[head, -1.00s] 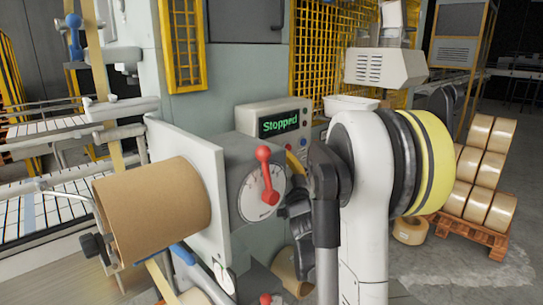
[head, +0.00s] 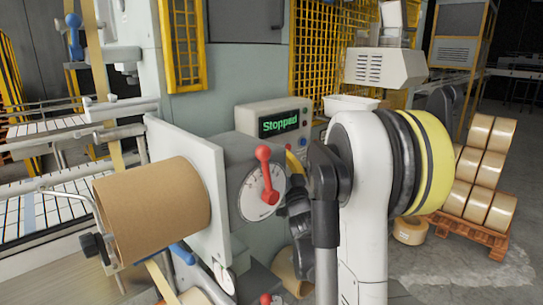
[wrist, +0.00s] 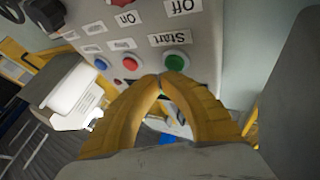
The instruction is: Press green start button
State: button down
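The green start button (wrist: 177,62) sits on a grey control panel (wrist: 150,32) in the wrist view, beside a label reading "Start" upside down. My gripper (wrist: 161,80) has yellow fingers whose tips meet with nothing visible between them. The tips lie just below and left of the green button in the picture. I cannot tell whether they touch the panel. In the head view my arm hides most of the gripper and the button. The display (head: 278,123) on the control box reads "Stopped" in green.
A red button (wrist: 131,64) is left of the green one, with other labelled controls around. A red-knobbed lever and dial (head: 264,185) stand left of my gripper in the head view. A large brown roll (head: 152,212) is farther left. Tape rolls (head: 485,170) sit on a pallet at right.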

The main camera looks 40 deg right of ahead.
jog(key=shift+w, duration=0.3)
jog(key=shift+w, duration=0.45)
dwell(0.6)
jog(key=shift+s, duration=0.9)
jog(key=s, duration=0.5)
jog(key=shift+d+b, duration=0.2)
jog(key=shift+b, duration=0.2)
dwell(0.7)
